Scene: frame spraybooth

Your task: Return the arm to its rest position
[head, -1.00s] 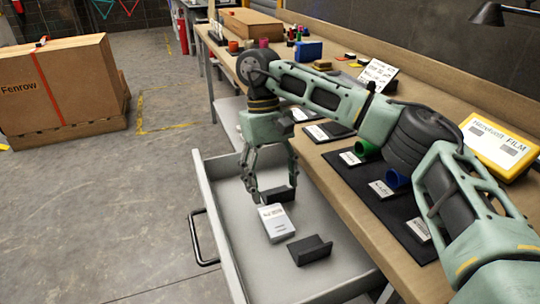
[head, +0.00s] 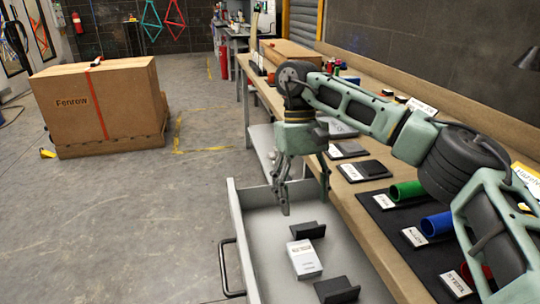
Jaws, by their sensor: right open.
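My right gripper (head: 303,203) hangs open and empty above the back part of an open drawer (head: 234,205). A small white-and-grey box (head: 304,259) lies on the drawer floor between two dark holders (head: 308,231) and (head: 336,290). The gripper's fingertips are above and behind the box, apart from it. My right arm reaches in from the right, over the workbench (head: 362,245). My left gripper is not in view.
The workbench holds a dark mat with a green cylinder (head: 405,191), a blue cylinder (head: 437,224) and white labels. A large cardboard box (head: 90,105) stands on the floor at the left. The floor between is clear.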

